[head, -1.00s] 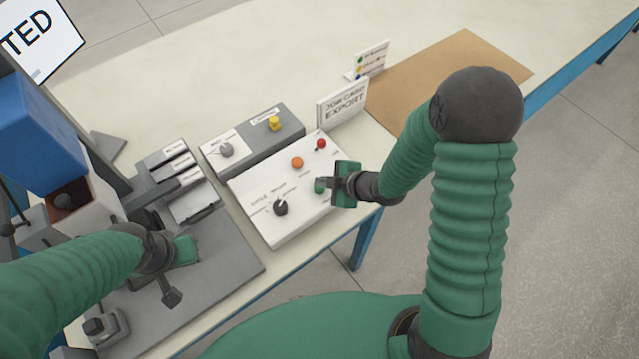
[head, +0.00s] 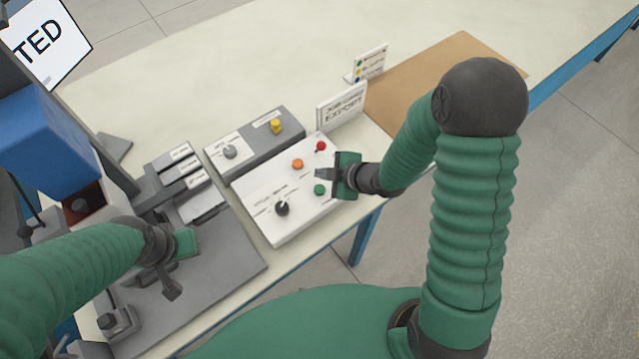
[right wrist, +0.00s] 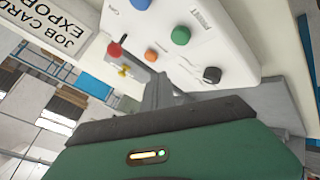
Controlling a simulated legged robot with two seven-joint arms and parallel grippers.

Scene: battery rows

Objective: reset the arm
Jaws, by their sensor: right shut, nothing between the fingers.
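My right gripper (head: 324,174) is shut and empty. It hovers over the right part of a white control panel (head: 262,222), apart from the buttons as far as I can tell. The panel has a red button (head: 321,146), an orange button (head: 298,164), a green button (head: 319,189) and a black knob (head: 281,208). The right wrist view shows the red (right wrist: 114,50), orange (right wrist: 151,55), green (right wrist: 181,35) and blue (right wrist: 141,3) controls beyond the gripper (right wrist: 158,88). My left gripper (head: 172,286) is low over the grey plate at the left; its finger opening is unclear.
A grey box (head: 262,143) with a grey knob and a yellow knob stands behind the panel. A "JOB CARD EXPORT" sign (head: 341,107) stands at its back right. A brown mat (head: 462,62) lies farther right. A blue machine (head: 45,140) is at the left. The back of the table is clear.

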